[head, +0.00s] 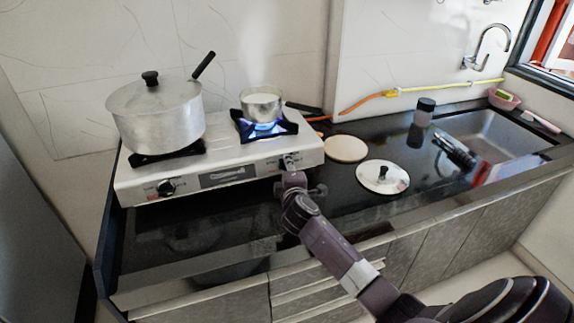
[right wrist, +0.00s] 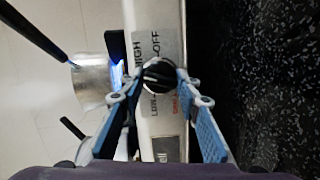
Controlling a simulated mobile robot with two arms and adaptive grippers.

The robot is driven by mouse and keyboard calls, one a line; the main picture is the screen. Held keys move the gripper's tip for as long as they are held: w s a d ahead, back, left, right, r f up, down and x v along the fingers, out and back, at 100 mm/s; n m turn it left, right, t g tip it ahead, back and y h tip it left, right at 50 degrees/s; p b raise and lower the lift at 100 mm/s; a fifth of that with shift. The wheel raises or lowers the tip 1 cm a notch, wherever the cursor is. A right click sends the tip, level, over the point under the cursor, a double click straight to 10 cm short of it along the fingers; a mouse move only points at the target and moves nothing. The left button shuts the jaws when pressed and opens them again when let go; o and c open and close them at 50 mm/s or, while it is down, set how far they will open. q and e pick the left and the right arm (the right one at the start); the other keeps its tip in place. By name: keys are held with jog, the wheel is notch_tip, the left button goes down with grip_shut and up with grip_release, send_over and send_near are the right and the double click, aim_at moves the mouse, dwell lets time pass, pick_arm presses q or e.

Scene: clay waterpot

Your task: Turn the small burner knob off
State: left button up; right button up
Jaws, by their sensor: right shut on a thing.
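The small burner knob (right wrist: 158,74) is black and round, on the stove's front panel marked HIGH, LOW and OFF. My right gripper (right wrist: 160,75) has its blue-padded fingers on both sides of the knob, shut on it. In the head view my right gripper (head: 289,163) is at the stove's right front and largely hides this knob. The burner (head: 264,126) behind it burns with a blue flame under a small metal pot (head: 262,104). The knob's exact pointer direction is hard to tell. My left gripper is not in view.
A large lidded pot (head: 158,115) stands on the left burner, above another black knob (head: 166,187). Right of the stove (head: 225,176) are a round wooden board (head: 345,149), a metal lid (head: 383,176), a dark-capped jar (head: 424,112) and a sink (head: 495,135).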

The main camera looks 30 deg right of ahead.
jog(key=m+p, duration=0.2)
jog(key=m, duration=0.1)
jog(key=shift+r+g+y, duration=0.15)
jog(key=shift+g+y, duration=0.15)
jog(key=m+y+p, duration=0.1)
jog(key=m+p, duration=0.2)
jog(key=m, duration=0.1)
jog(key=shift+d+r+m, duration=0.1)
jog(key=shift+d+m, duration=0.05)
jog(key=shift+m, duration=0.15)
jog(key=m+p, duration=0.2)
jog(key=shift+m+g+y, duration=0.3)
jog(key=shift+m+y, duration=0.1)
jog(key=shift+m+y+p, duration=0.4)
jog(key=shift+m+p, duration=0.35)
jog(key=shift+m, duration=0.25)
jog(key=shift+f, duration=0.25)
jog(key=shift+s, duration=0.1)
jog(key=o, duration=0.9)
jog(key=shift+c, duration=0.2)
jog(key=o, duration=0.3)
jog(key=shift+d+r, duration=0.1)
